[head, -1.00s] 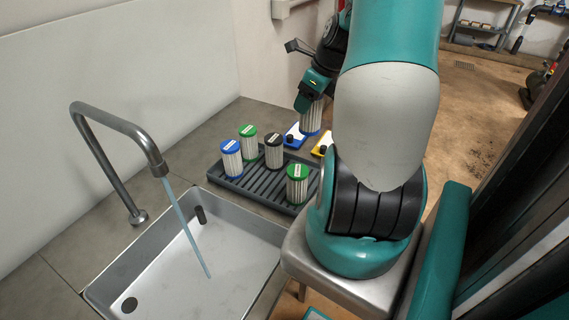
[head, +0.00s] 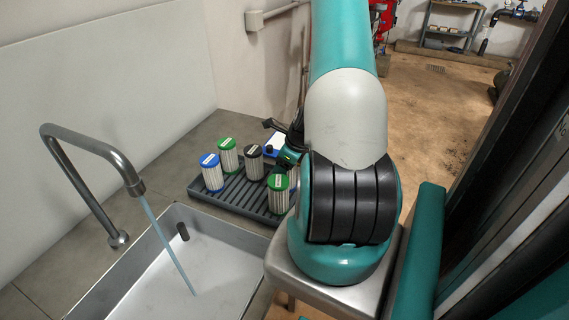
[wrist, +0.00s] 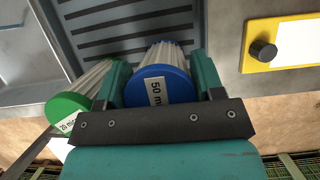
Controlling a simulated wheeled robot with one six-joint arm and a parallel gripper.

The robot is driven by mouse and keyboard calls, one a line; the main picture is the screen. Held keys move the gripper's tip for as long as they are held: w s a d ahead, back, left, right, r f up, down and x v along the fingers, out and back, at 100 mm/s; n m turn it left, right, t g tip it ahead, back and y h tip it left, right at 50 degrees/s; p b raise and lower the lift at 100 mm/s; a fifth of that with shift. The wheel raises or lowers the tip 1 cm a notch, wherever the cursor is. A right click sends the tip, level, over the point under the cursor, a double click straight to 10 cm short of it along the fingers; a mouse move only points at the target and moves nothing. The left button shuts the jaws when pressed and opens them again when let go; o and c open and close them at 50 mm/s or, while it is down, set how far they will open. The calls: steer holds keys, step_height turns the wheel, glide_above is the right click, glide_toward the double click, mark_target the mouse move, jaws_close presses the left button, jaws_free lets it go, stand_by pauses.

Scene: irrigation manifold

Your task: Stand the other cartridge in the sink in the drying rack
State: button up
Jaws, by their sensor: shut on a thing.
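My gripper (wrist: 161,82) is shut on a blue-capped white pleated cartridge (wrist: 165,60), its cap label reading "50 m" in part. In the head view my gripper (head: 289,158) is at the right end of the dark drying rack (head: 232,201), mostly behind my arm.
Another blue-capped cartridge (head: 211,172), a green-capped one (head: 228,155) and a black-capped one (head: 254,163) stand in the rack. A yellow-framed box with a black knob (wrist: 263,52) is right of my gripper. The faucet (head: 95,170) runs water into the sink.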

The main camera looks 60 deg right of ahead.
steer(key=o, duration=1)
steer(key=shift+f, duration=0.1)
steer(key=v, duration=1.2)
steer(key=shift+b, duration=0.45)
